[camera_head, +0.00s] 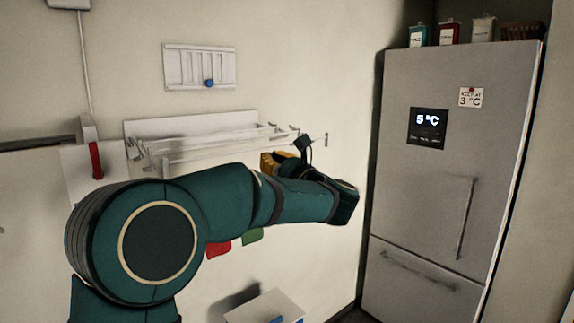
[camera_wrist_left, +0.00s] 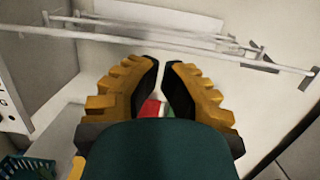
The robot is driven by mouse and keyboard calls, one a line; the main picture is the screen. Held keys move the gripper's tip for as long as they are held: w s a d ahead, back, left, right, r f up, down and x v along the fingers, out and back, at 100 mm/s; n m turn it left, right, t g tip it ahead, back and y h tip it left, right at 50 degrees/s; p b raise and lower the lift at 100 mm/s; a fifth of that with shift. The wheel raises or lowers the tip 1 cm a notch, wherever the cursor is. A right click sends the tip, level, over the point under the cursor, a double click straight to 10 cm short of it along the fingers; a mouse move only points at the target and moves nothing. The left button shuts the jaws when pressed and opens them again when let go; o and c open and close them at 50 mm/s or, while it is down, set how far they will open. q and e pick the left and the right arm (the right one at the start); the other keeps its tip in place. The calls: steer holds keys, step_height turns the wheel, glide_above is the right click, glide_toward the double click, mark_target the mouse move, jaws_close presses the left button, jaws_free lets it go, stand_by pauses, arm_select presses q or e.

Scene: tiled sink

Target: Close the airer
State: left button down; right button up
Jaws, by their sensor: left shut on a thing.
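The airer (camera_head: 205,150) is a white wall-mounted rack of thin rails, standing out from its pale back panel, left of the fridge. In the left wrist view its long rails (camera_wrist_left: 120,32) run across the top, with end brackets at the right. My left gripper (camera_head: 272,160) has yellow, ridged fingers and is at the right part of the airer, partly hidden by my own arm. In the left wrist view my left gripper (camera_wrist_left: 165,64) has its fingertips close together just below a rail. The exact contact is hard to see. My right gripper is not in view.
A grey fridge (camera_head: 440,150) stands close on the right. A small white wall rack (camera_head: 200,65) with a blue knob hangs above the airer. Red (camera_head: 218,250) and green (camera_head: 252,236) pieces show below my arm. A white box-like thing (camera_head: 265,307) is lower down.

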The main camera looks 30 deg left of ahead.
arm_select(q)
steer(key=x, duration=0.3)
steer(key=shift+w+a+p, duration=0.15)
steer(key=shift+a+p, duration=0.15)
steer(key=shift+p, duration=0.1)
steer(key=f+b+x, duration=0.1)
steer(key=b+x, duration=0.2)
steer(key=x, duration=0.6)
steer(key=shift+a+f, duration=0.2)
steer(key=shift+f, duration=0.1)
steer(key=shift+w, duration=0.1)
